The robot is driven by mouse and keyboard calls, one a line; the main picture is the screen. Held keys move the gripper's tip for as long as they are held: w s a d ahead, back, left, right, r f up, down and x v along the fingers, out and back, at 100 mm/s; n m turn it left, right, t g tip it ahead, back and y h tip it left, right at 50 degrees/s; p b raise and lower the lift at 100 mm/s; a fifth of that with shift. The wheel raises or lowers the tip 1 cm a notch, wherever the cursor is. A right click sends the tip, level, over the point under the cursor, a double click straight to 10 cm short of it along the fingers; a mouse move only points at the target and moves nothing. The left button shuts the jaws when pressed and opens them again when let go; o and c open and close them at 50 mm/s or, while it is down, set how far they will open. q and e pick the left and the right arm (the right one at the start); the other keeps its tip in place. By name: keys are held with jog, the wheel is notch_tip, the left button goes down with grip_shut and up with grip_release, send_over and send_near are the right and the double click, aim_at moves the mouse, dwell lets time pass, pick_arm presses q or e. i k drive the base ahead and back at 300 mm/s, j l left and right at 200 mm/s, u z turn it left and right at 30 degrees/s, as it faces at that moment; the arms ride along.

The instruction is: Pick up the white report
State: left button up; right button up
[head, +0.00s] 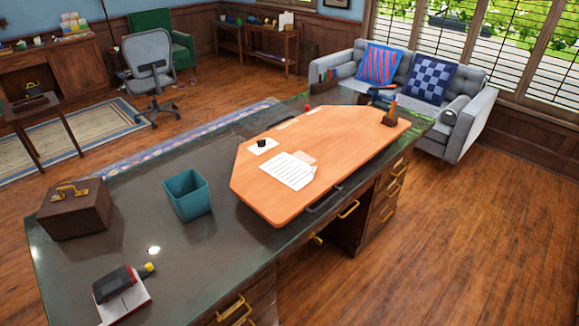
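A white sheet with printed dark lines (287,172), which looks like the report, lies flat on the orange-brown wooden desktop panel (330,150) in the head view. A small tan piece of paper (306,157) lies at its upper right edge. A smaller white sheet (270,147) with a small dark object on it lies just behind it. Another white sheet or booklet (122,309) lies at the desk's near left, partly under a dark red-black device. Neither of my grippers is in view.
The dark-topped desk (120,210) also bears a brown case (74,208) and an open teal bin (187,194). A small brown object (394,115) stands at the panel's far right. Open wood floor (480,230) lies to the right. A grey sofa (465,113) stands behind.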

aim_at(295, 174)
jog(key=i+l+u, duration=0.3)
jog(key=l, duration=0.35)
jog(key=i+l+u, duration=0.15)
jog(key=i+l, duration=0.1)
jog(key=l, duration=0.1)
